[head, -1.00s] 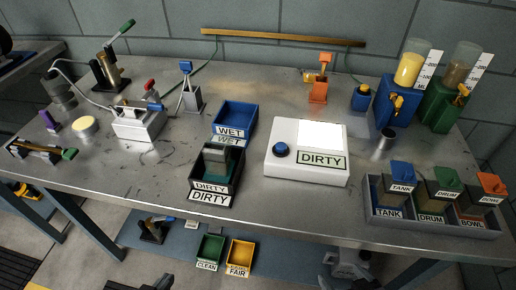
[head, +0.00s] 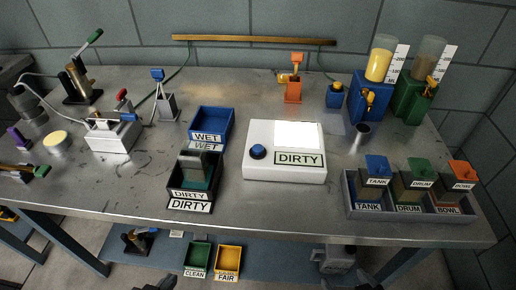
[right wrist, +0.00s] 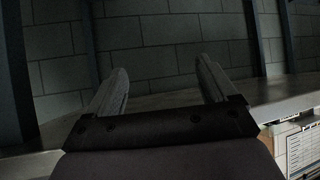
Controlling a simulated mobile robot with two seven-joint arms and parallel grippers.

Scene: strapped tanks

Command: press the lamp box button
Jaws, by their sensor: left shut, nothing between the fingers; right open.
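The lamp box (head: 262,175) is a white box in the middle of the bench. Its round blue button (head: 258,152) is on the left of its top, beside a bright white lit panel (head: 299,135). A "DIRTY" label is on its front part. Nothing covers the button. My left gripper (head: 161,283) shows only as a dark piece at the bottom edge of the head view, shut and well short of the box. My right gripper (right wrist: 160,82) is open and empty in the right wrist view, with the bench edge and wall beyond it.
Left of the box are the blue WET tray (head: 209,123) and the black DIRTY tray (head: 189,193) holding a block. Right are a metal cup (head: 360,134) and the grey TANK, DRUM and BOWL rack (head: 410,230). The bench front (head: 270,215) before the box is clear.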

